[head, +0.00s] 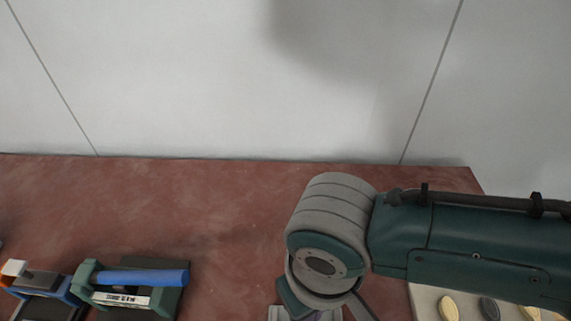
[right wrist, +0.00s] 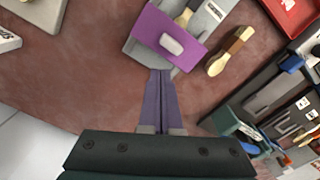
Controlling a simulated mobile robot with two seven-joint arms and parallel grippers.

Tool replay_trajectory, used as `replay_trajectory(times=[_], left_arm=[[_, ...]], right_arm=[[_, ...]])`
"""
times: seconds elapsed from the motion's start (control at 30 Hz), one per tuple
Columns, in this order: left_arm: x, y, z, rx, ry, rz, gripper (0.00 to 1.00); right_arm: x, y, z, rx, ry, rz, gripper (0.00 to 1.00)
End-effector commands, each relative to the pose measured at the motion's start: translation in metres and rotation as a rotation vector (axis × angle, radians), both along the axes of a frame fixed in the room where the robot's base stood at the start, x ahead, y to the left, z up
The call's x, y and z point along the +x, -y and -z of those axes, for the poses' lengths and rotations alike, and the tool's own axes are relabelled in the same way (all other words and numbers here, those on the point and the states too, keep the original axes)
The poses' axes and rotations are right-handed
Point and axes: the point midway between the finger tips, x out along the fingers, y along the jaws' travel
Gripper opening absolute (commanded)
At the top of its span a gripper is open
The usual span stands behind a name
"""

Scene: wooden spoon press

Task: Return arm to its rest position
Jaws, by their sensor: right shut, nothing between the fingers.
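My right arm comes in from the right in the head view, with its wrist bent down over the red-brown table (head: 230,220). Its gripper shows in the right wrist view (right wrist: 161,75), shut and empty, its narrow fingers pointing towards a purple plate with a white grip (right wrist: 170,44). The plate lies on a grey press (right wrist: 212,18). I cannot tell whether the fingertips touch the plate. A wooden spoon-shaped piece (right wrist: 215,66) lies to the right of the plate, and another (right wrist: 186,17) is on the press. My left gripper is not in view.
A green device with a blue handle (head: 150,277) stands at the lower left of the head view, beside another device (head: 38,281). A pale tray with several oval pieces (head: 425,300) is below my arm. A red tray (right wrist: 290,12) is upper right. The table's back is clear.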

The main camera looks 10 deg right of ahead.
Motion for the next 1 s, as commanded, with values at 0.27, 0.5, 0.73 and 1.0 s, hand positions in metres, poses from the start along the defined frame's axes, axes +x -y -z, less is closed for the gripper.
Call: replay_trajectory(times=[0.27, 0.5, 0.73, 1.0], left_arm=[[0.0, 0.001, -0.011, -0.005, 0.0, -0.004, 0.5], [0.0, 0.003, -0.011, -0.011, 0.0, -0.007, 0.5], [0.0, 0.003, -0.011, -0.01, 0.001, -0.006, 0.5], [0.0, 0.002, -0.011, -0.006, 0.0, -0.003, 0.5]], right_arm=[[0.0, 0.0, -0.009, 0.0, -0.001, 0.0, 0.0], [0.0, 0.0, -0.009, -0.001, -0.001, 0.0, 0.0], [-0.016, -0.023, -0.017, 0.074, -0.006, -0.037, 0.0], [-0.045, -0.042, -0.081, 0.293, 0.13, -0.061, 0.0]])
